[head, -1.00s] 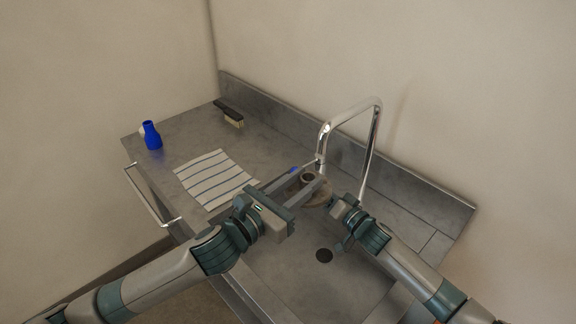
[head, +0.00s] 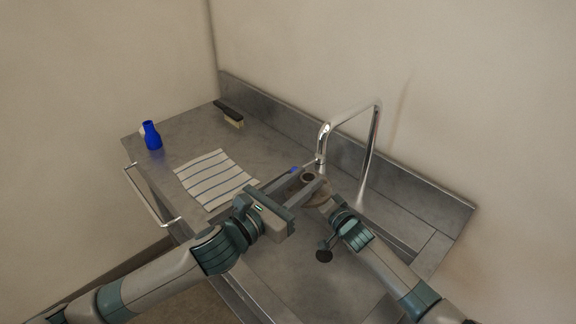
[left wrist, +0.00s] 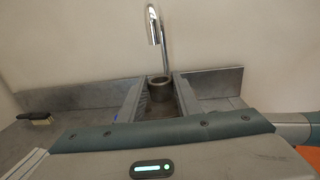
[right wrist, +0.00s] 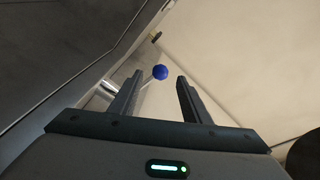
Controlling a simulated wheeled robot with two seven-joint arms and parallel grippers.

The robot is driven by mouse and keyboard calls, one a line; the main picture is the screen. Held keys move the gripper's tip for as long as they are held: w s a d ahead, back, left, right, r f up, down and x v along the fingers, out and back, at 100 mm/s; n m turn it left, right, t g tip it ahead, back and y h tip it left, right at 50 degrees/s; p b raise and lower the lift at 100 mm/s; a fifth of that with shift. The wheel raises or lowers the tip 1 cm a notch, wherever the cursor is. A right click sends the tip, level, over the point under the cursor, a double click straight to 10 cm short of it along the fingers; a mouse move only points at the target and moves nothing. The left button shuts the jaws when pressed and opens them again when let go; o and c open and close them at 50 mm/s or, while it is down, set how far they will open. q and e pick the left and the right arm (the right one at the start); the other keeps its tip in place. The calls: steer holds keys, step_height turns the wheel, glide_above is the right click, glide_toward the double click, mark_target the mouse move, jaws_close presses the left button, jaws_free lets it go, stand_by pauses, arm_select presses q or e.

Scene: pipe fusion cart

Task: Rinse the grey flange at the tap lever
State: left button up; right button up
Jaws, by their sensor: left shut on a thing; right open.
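The grey flange (head: 308,179), a ring with a raised collar, is held below the spout of the chrome tap (head: 373,140), over the sink. My left gripper (head: 300,187) is shut on it. In the left wrist view the flange collar (left wrist: 160,88) stands straight below the spout. My right gripper (head: 330,222) is open and empty over the sink, right of the flange. In the right wrist view a round blue knob (right wrist: 160,72) on a thin rod, apparently the tap lever, shows beyond the open fingers, apart from them. In the head view a small blue patch (head: 294,170) shows behind the left fingers.
A striped cloth (head: 213,178) lies on the counter left of the sink. The steel backsplash (head: 420,190) runs behind the tap. The two grippers are close together.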

mark_target(309, 164)
steer(key=x, duration=1)
steer(key=shift+w+a, duration=0.25)
steer(key=shift+w, duration=0.1)
jaws_close()
